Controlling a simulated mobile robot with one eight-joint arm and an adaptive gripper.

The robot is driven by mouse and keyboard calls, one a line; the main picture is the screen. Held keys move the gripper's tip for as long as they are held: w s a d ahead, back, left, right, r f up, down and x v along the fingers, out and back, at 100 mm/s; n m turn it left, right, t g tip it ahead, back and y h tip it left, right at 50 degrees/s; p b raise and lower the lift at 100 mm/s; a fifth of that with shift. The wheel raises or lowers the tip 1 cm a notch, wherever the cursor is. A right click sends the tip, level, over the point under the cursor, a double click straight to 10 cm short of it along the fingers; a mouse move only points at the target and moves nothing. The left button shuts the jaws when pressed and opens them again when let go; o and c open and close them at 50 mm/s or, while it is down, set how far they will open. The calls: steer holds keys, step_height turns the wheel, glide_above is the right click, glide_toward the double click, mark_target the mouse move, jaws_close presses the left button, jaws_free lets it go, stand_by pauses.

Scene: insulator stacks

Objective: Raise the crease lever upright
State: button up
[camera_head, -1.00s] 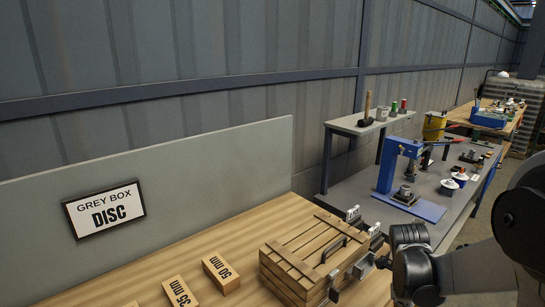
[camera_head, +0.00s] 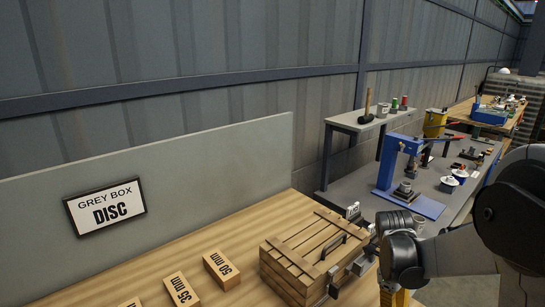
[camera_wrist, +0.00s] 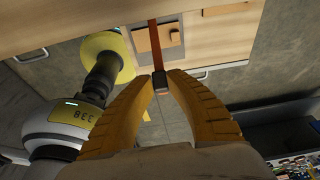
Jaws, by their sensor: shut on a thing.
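In the wrist view my gripper (camera_wrist: 160,84) has its two yellow fingers closed around the dark end of a thin red-brown bar, which I take to be the crease lever (camera_wrist: 155,45). The bar runs from the fingertips toward a tan wooden surface at the top of the picture. Its far end meets or passes a small wooden block there; I cannot tell how it is joined. In the head view only a yellow part of my gripper (camera_head: 394,297) shows at the bottom edge, below my arm. The lever is not visible in that view.
A wooden crate (camera_head: 300,252) with metal latches stands on the bench just left of my arm. Labelled wooden blocks (camera_head: 221,270) lie left of it. A blue press (camera_head: 390,165) stands on the grey table behind. A small wooden block (camera_wrist: 172,38) is beside the bar.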

steer(key=o, duration=0.9)
steer(key=s+d+r+p, duration=0.1)
steer(key=s+d+r, duration=0.1)
steer(key=s+d+r+p, duration=0.1)
steer(key=s+r+p, duration=0.1)
steer(key=shift+s+d+r, duration=0.25)
steer(key=shift+d+r, duration=0.05)
steer(key=shift+d, duration=0.1)
steer(key=s+a+r+n+t+b, duration=0.1)
steer(key=s+a+r+n+t, duration=0.1)
steer(key=a+n, duration=0.3)
steer(key=s+a+r+n+t+y+b, duration=0.1)
steer(key=s+a+r+n+t+b, duration=0.1)
steer(key=n, duration=1.1)
steer(key=s+a+r+n+t+b, duration=0.2)
steer(key=a+r+n+t, duration=0.2)
steer(key=a+n, duration=0.4)
steer(key=shift+s+a+r+n+t+y, duration=0.1)
steer(key=shift+a+r+n+t+y, duration=0.1)
steer(key=shift+n+t, duration=0.25)
steer(key=shift+s+a+r+n+t+y, duration=0.1)
steer(key=shift+n+t+y, duration=0.15)
steer(key=shift+n, duration=0.3)
